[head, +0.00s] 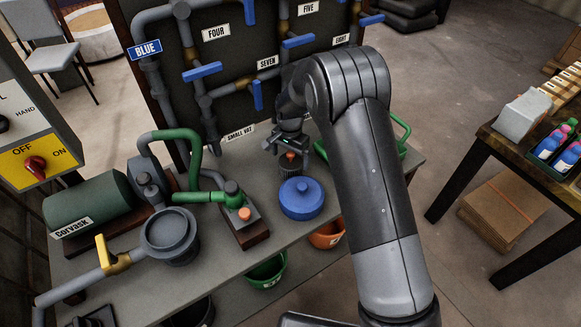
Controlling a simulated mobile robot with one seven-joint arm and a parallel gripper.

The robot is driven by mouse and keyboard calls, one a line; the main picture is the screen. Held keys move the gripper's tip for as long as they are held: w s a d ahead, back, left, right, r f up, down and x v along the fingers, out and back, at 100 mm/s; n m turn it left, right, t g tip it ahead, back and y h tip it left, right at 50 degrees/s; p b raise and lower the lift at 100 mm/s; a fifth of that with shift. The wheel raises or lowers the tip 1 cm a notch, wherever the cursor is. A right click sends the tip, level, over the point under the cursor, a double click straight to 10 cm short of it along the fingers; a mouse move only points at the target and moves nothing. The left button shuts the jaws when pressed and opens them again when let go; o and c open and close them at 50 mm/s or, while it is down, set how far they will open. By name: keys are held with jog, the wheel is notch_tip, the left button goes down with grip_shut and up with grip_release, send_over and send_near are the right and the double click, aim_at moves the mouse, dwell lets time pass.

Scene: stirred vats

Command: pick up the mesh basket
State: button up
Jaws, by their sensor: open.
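A small dark round container (294,172) with a ribbed or meshed side stands on the grey bench behind the blue lid; it looks like the mesh basket. An orange-red knob or handle (291,155) shows at its top. My gripper (288,151) points down right over it, with its fingers apart around the knob. I cannot tell whether the fingers touch it. My gripper and its wrist hide part of the basket's top. The basket appears upright on the bench.
A round blue lid (302,197) stands close in front. A grey block with an orange button (243,213), a grey open vessel (170,237) and the green Corvask cylinder (92,204) stand to the left. A pipe panel with blue-handled valves (202,71) rises behind.

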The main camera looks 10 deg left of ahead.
jog(key=shift+f, duration=0.35)
jog(key=c, duration=1.3)
